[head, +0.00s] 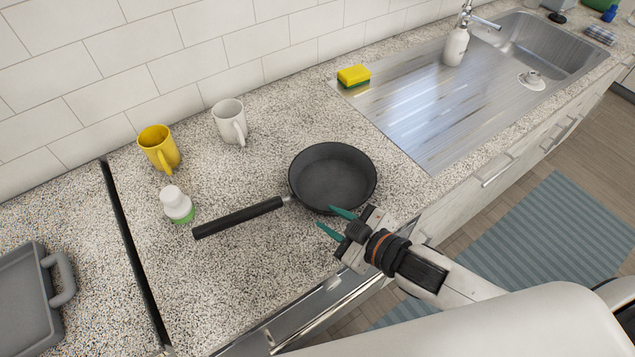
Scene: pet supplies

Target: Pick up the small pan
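The small pan (332,177) is black and round, and sits on the speckled counter left of the sink. Its black handle (238,217) points to the lower left in the head view. My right gripper (332,221) has two green fingertips spread apart with nothing between them. It is at the pan's near side, with its upper fingertip by the pan's rim; I cannot tell whether it touches. My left gripper is not in view.
A yellow mug (158,149), a white mug (230,121) and a small white bottle (176,203) stand behind and left of the handle. A yellow sponge (353,75) lies by the metal sink (440,105). A grey tray (27,300) lies at the left. Counter in front of the handle is clear.

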